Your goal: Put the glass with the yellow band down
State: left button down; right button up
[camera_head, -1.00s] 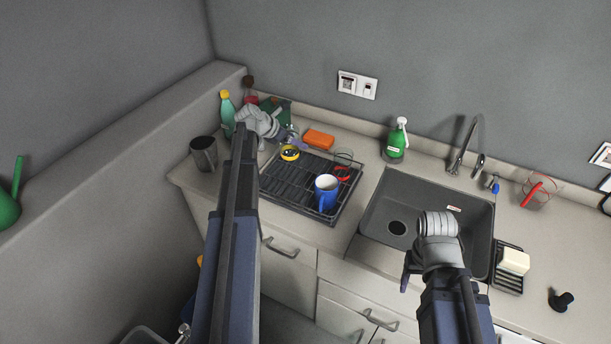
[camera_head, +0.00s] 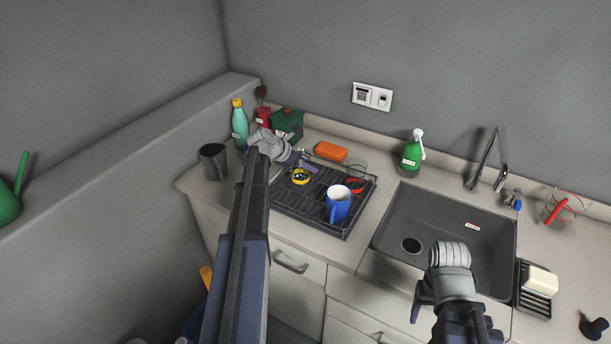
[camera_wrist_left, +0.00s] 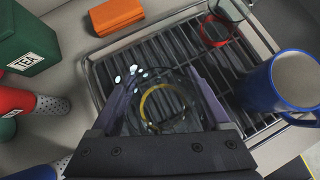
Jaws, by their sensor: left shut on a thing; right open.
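The glass with the yellow band (camera_wrist_left: 165,104) is between the fingers of my left gripper (camera_wrist_left: 165,100) in the left wrist view, and the gripper is shut on it. I cannot tell whether the glass touches the rack. My right gripper (camera_head: 418,300) is open and empty, in front of the sink.
A blue mug (camera_head: 338,206) and a glass with a red band (camera_head: 356,184) stand on the rack's right side. An orange sponge (camera_head: 330,151) lies behind it. A green tea box (camera_head: 287,125), a teal bottle (camera_head: 240,122) and a dark cup (camera_head: 213,162) stand nearby. The sink (camera_head: 450,226) is right.

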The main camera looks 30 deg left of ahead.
aim_at(305, 172)
pick_arm(q)
jog(key=shift+f+b, duration=1.6)
jog(key=shift+f, duration=0.15)
jog(key=shift+f, duration=0.1)
jog(key=shift+f+b, duration=0.3)
jog(key=shift+b, duration=0.1)
grip_release()
jog(key=shift+r, duration=0.15)
jog(key=shift+r+p, duration=0.2)
jog(key=shift+p, duration=0.15)
jog(key=p+v, duration=0.8)
jog(key=v, duration=0.4)
jog(key=shift+p, duration=0.3)
